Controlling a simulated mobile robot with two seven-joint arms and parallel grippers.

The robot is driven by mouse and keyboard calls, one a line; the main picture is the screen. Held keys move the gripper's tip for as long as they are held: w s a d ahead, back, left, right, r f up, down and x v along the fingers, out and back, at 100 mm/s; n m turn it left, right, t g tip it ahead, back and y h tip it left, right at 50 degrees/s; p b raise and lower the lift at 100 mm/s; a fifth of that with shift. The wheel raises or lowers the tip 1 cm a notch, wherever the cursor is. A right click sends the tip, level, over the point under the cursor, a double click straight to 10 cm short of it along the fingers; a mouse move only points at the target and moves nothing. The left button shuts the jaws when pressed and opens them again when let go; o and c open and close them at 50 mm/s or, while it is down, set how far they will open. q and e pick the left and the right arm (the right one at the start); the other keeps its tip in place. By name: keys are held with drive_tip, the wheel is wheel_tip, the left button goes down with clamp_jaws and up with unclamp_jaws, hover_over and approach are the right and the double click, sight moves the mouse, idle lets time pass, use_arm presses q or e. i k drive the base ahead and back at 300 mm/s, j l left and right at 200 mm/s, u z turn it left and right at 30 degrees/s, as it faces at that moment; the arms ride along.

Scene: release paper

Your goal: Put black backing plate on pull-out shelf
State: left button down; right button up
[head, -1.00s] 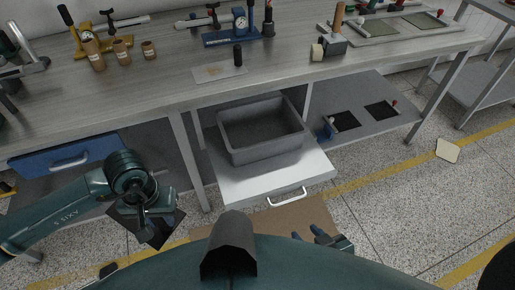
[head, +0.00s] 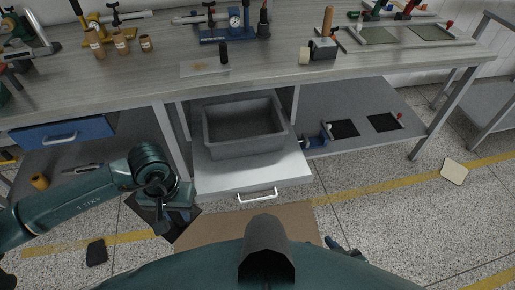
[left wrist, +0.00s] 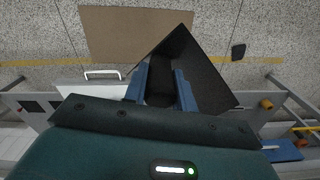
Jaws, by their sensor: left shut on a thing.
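The black backing plate (head: 187,226) is a flat dark sheet in my left gripper (head: 170,212), low at the left of the head view. In the left wrist view the two blue fingers (left wrist: 161,88) are shut on the plate (left wrist: 205,78), which extends beyond them. The silver pull-out shelf (head: 225,182) is out from under the bench, to the right of the plate and apart from it. Its handle also shows in the left wrist view (left wrist: 102,74). My right gripper (head: 345,248) shows only partly at the bottom; its jaw state is unclear.
A grey bin (head: 207,142) takes up much of the pull-out shelf, with a bare strip in front. A bench leg (head: 168,140) stands between my left arm and the shelf. Cardboard (head: 228,226) lies on the floor below. A blue drawer (head: 90,129) is at left.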

sight(251, 166)
drive_tip(key=l, duration=0.45)
drive_tip(key=k+l, duration=0.1)
drive_tip(key=l, duration=0.35)
drive_tip(key=i+l, duration=0.1)
drive_tip(key=i, duration=0.4)
drive_tip(key=i+l, duration=0.1)
drive_tip(key=i, duration=0.35)
